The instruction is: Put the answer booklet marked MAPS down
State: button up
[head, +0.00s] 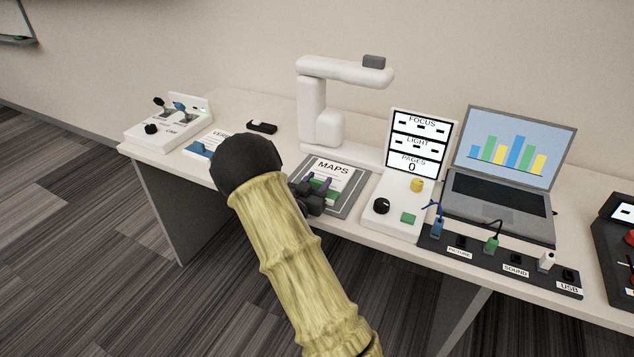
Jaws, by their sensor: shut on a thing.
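The MAPS answer booklet (334,169) is white with black print and a green tab at its near end. It lies flat on or just above the grey plate (352,203) under the white document camera (322,127); I cannot tell whether it touches. My gripper (324,185) is shut on the booklet's near end, at the green tab. The gripper and my arm hide part of the near left side.
A second booklet (204,140) with a blue tab lies left, partly behind my arm. A control box (392,207) with a screen reading PAGES 0, a laptop (497,209) and a socket strip (479,260) stand right. A switch box (165,135) stands far left.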

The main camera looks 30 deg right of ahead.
jog(key=o, duration=1)
jog(key=shift+r, duration=0.2)
jog(key=v, duration=1.2)
jog(key=shift+p, duration=0.35)
